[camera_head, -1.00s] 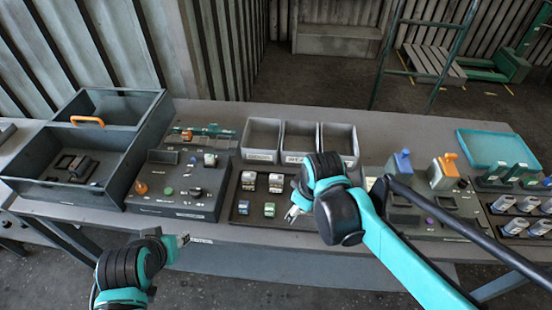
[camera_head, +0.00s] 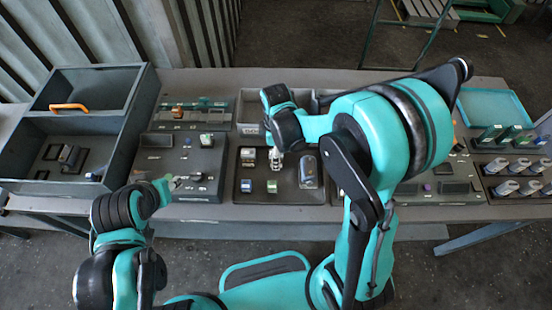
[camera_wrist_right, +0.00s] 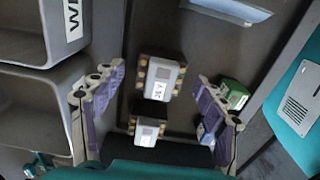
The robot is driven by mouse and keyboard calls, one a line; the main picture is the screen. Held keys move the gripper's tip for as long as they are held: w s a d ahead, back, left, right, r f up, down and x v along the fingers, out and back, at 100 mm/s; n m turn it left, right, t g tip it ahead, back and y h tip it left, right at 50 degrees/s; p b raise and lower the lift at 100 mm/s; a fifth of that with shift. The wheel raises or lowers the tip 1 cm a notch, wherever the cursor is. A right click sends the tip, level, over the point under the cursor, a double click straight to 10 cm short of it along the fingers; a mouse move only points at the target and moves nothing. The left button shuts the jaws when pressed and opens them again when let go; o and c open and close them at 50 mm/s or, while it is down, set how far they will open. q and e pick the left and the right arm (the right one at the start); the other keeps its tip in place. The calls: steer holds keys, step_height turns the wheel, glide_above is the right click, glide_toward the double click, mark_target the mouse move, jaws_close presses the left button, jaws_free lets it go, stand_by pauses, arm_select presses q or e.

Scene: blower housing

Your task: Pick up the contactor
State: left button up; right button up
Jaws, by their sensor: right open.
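Two white-faced blocks with brass terminals, which look like contactors, stand on a dark tray (camera_head: 290,197). The right-hand block (camera_wrist_right: 161,80) is between the fingers of my right gripper (camera_wrist_right: 160,74) in the right wrist view, with gaps on both sides. The second block (camera_wrist_right: 147,130) is beside it and shows in the head view (camera_head: 248,156). My right gripper (camera_head: 276,160) is open and empty above the right-hand block, mostly hiding it in the head view. My left gripper (camera_head: 172,184) is over the front of the panel at left; its jaws are too small to judge.
A green block (camera_wrist_right: 235,95) and a blue one (camera_wrist_right: 210,126) sit near the right finger. A dark rounded device (camera_head: 308,171) is on the tray's right. Grey bins (camera_wrist_right: 30,100) stand behind the tray. A box with an orange handle (camera_head: 69,107) is at far left.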

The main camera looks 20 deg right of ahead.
steer(key=shift+f, duration=0.5)
steer(key=shift+c, duration=0.3)
steer(key=c, duration=1.1)
steer(key=shift+r, duration=0.2)
